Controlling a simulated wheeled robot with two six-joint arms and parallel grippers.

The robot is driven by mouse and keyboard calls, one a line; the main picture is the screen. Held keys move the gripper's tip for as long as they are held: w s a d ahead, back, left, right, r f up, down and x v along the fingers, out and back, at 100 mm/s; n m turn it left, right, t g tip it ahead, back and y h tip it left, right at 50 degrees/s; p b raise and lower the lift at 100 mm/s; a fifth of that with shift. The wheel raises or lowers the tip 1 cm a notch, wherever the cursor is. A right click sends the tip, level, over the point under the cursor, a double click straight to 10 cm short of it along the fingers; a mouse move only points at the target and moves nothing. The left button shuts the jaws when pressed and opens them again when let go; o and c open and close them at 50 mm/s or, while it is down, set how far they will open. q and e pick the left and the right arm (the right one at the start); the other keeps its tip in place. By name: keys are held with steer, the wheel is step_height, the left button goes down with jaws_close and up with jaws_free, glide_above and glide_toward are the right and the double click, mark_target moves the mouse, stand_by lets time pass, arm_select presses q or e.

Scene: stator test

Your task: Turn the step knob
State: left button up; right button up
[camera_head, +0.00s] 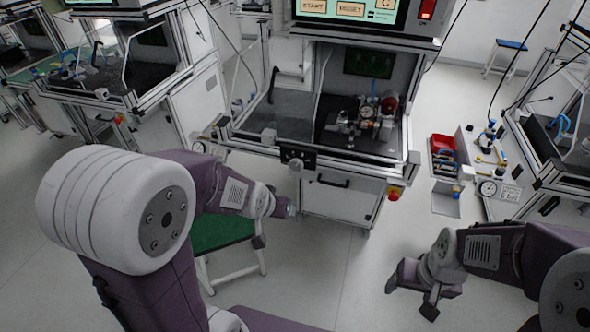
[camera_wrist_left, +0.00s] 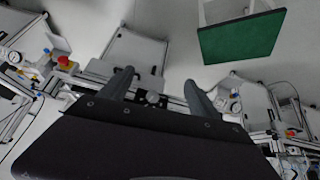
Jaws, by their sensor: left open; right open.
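A small black panel (camera_head: 297,157) with round knobs sits on the front edge of the middle test station; I cannot tell for sure which knob is the step knob. In the left wrist view, a round silver knob (camera_wrist_left: 152,97) on that front edge shows between the two dark fingers. My left gripper (camera_wrist_left: 158,82) is open and empty, pointing at the station front. In the head view, its wrist is in front of and below the panel, apart from it. My right gripper (camera_head: 410,288) is open and empty, low over the floor at the right, away from the station.
The middle station (camera_head: 350,150) holds a fixture with a gauge, under a screen. A red emergency button (camera_head: 393,193) is on its right front corner. A green-topped stool (camera_head: 220,233) stands below my left arm. A side bench (camera_head: 490,165) with red bins is at right. Floor between is clear.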

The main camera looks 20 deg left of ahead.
mark_target(295, 167)
arm_select(q)
steer(key=w+t+b, duration=1)
steer(key=w+b, duration=0.6)
steer(key=w+a+f+t+b, duration=0.1)
steer(key=w+a+f+b, duration=0.15)
steer(key=f+b, duration=1.15)
steer(key=w, duration=0.3)
steer(key=w+b, duration=0.1)
steer(key=w, duration=0.2)
steer(key=w+r, duration=0.1)
steer(key=w, duration=0.2)
steer(key=shift+w+d, duration=0.2)
steer(key=shift+w, duration=0.1)
steer(key=c, duration=1.4)
steer(key=shift+b, duration=0.3)
